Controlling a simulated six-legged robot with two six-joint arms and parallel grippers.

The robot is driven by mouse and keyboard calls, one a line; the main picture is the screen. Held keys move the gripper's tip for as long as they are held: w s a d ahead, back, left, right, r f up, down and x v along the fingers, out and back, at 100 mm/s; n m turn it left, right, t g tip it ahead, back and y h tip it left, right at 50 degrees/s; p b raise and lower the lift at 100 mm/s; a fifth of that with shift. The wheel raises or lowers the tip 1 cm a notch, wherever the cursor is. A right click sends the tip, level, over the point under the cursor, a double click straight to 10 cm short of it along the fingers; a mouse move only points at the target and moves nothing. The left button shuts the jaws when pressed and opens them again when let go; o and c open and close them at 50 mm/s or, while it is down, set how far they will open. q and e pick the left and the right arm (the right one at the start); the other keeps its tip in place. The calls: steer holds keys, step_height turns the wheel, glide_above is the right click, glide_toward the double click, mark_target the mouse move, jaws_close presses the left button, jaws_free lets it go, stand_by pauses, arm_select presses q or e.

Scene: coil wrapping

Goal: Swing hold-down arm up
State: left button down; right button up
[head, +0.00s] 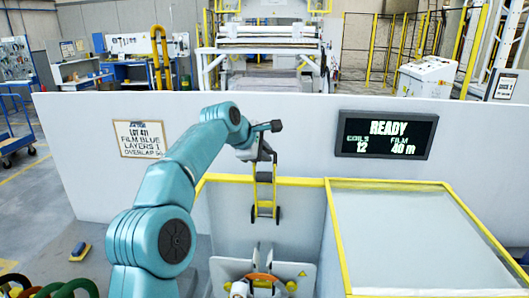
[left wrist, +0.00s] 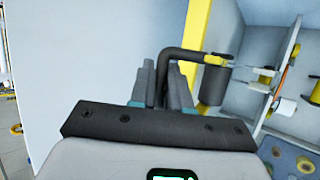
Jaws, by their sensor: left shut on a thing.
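The hold-down arm (head: 264,192) is a yellow frame with dark rollers at its lower end. In the head view it hangs in front of the white panel, above the wrapping station. My left gripper (head: 262,150) is at its upper end. In the left wrist view the fingers of my left gripper (left wrist: 170,92) are shut on a dark bent bar of the hold-down arm (left wrist: 182,54). A dark roller (left wrist: 214,85) shows just right of the fingers. My right gripper is in neither view.
A wrapping unit with an orange part (head: 262,281) sits below the hold-down arm. A yellow-edged box (head: 420,240) stands at the right. A display (head: 386,135) reads READY. Several coloured coils (head: 65,289) lie at the lower left.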

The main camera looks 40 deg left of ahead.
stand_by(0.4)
arm_select(q)
steer(key=c, duration=1.4)
jaws_free()
steer(key=shift+f, duration=0.1)
steer(key=shift+c, duration=0.2)
steer(key=v, duration=0.8)
steer(key=shift+s+a, duration=0.1)
